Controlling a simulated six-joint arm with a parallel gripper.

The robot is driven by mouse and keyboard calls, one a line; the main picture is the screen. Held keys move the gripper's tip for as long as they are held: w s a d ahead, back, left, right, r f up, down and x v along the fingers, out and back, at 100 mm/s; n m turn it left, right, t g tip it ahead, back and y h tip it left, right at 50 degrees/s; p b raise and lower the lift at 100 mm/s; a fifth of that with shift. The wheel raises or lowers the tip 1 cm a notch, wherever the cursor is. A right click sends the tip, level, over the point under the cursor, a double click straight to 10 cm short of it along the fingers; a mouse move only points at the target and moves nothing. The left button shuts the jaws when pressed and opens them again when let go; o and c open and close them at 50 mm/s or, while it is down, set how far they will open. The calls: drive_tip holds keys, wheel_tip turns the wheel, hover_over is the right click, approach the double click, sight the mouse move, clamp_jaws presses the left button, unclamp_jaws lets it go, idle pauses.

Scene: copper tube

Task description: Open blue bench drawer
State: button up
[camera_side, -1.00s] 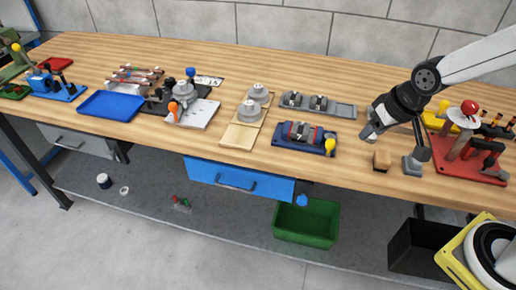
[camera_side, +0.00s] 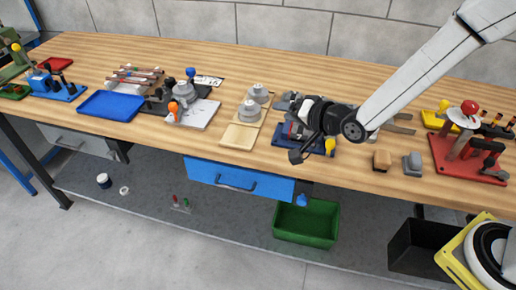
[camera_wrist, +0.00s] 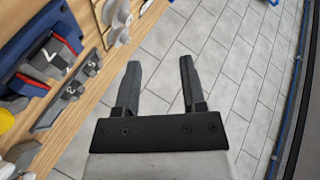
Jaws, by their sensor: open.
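The blue bench drawer (camera_side: 238,179) sits under the front edge of the bench in the side view, with a dark handle (camera_side: 236,187) on its front. It looks closed. My gripper (camera_wrist: 160,63) is open and empty in the wrist view, its two dark fingers apart over the tiled floor. In the side view my wrist is above the bench, up and to the right of the drawer and clear of the handle. Its fingertips are hard to make out there. The drawer is not clearly visible in the wrist view.
A blue fixture (camera_side: 318,150) lies partly hidden behind my wrist; it also shows in the wrist view (camera_wrist: 40,65). Wooden plates with grey parts (camera_side: 240,135) are left of it. A green bin (camera_side: 306,224) stands below right of the drawer. Space before the drawer looks clear.

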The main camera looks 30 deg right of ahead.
drive_tip(key=a+m+t+y, duration=0.4)
drive_tip(key=a, duration=0.3)
wheel_tip(320, 180, down, 32)
drive_tip(key=shift+n, duration=0.3)
drive_tip(key=shift+w, duration=0.2)
drive_tip(key=x, duration=0.7)
drive_tip(key=shift+w, duration=0.25)
drive_tip(key=shift+r, duration=0.1)
clamp_jaws()
idle(1.3)
